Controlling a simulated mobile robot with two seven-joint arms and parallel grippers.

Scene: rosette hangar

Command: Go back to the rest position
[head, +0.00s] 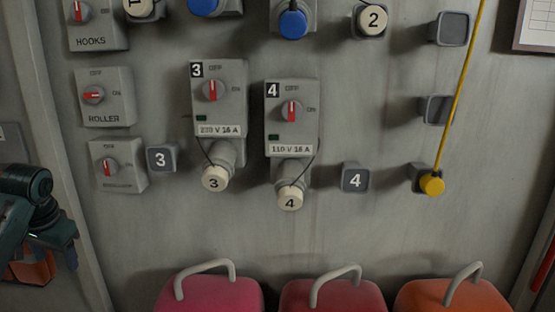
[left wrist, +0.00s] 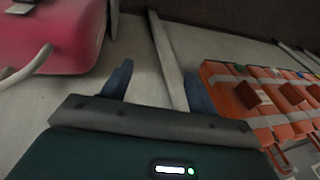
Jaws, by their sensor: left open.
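My left gripper (head: 68,252) is at the left edge of the head view, low and left of the wall panel and touching none of its switches or plugs. In the left wrist view its two blue fingers (left wrist: 158,86) stand apart with nothing held between them. Bare floor and a pale strip (left wrist: 168,60) show between and beyond the fingers. My right gripper is in neither view.
The wall carries switch box 3 (head: 218,100), switch box 4 (head: 290,115) and a yellow plug (head: 432,184) on a cord. Pink (head: 210,295), red (head: 333,297) and orange (head: 450,296) cases stand below. Strapped orange boxes (left wrist: 225,92) lie right of the fingers in the left wrist view.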

